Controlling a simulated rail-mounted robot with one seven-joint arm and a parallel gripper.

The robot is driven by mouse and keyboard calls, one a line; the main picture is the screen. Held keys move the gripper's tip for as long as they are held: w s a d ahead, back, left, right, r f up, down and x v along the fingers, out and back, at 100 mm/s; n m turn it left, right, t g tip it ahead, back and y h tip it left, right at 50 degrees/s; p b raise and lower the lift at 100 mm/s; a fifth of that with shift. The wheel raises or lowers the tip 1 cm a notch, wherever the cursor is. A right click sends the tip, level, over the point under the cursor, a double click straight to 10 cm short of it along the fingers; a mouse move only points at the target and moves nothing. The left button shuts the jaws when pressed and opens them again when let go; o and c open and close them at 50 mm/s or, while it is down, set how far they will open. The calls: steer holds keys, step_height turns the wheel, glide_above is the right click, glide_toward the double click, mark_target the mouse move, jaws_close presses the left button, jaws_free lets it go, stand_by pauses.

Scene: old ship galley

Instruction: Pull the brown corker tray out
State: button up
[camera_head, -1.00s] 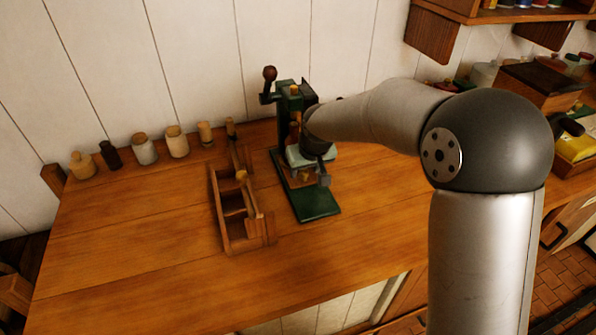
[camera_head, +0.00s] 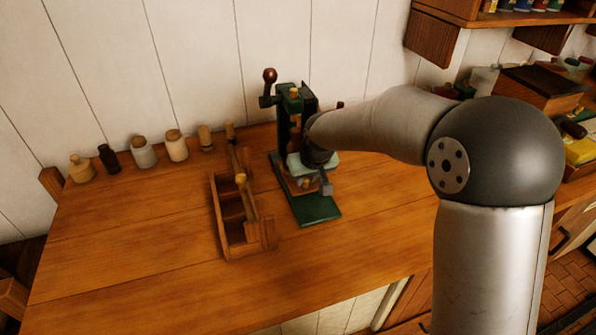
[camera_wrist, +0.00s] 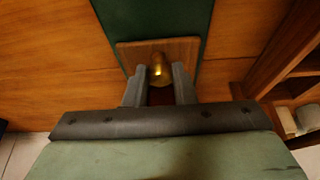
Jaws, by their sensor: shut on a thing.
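The green corker (camera_head: 284,118) stands upright on the wooden counter, with a red-knobbed lever at its top and a long green base plate (camera_head: 317,212). The brown corker tray (camera_wrist: 186,48) lies over the green base in the wrist view, with a round brass knob (camera_wrist: 158,64) at its near edge. My gripper (camera_wrist: 158,80) has one finger on each side of the knob and is shut on it. In the head view my gripper (camera_head: 321,182) is low at the front of the corker and hides much of the tray.
Several small jars (camera_head: 144,152) line the wall at the back left. The counter's front left (camera_head: 130,265) is clear. Shelves hang at the upper right.

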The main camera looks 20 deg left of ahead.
steer(key=shift+s+d+b, duration=0.35)
steer(key=shift+s+d, duration=0.6)
steer(key=shift+s, duration=0.3)
steer(key=shift+s+d+b, duration=0.3)
steer(key=shift+s+d, duration=0.65)
steer(key=shift+s, duration=0.35)
steer(key=shift+s+d+b, duration=0.35)
steer(key=shift+s+d, duration=0.6)
steer(key=shift+s, duration=0.3)
steer(key=o, duration=0.9)
steer(key=shift+d, duration=0.1)
steer(key=shift+r, duration=0.1)
step_height(320, 180, up, 7)
steer(key=p, duration=0.4)
steer(key=shift+p, duration=0.3)
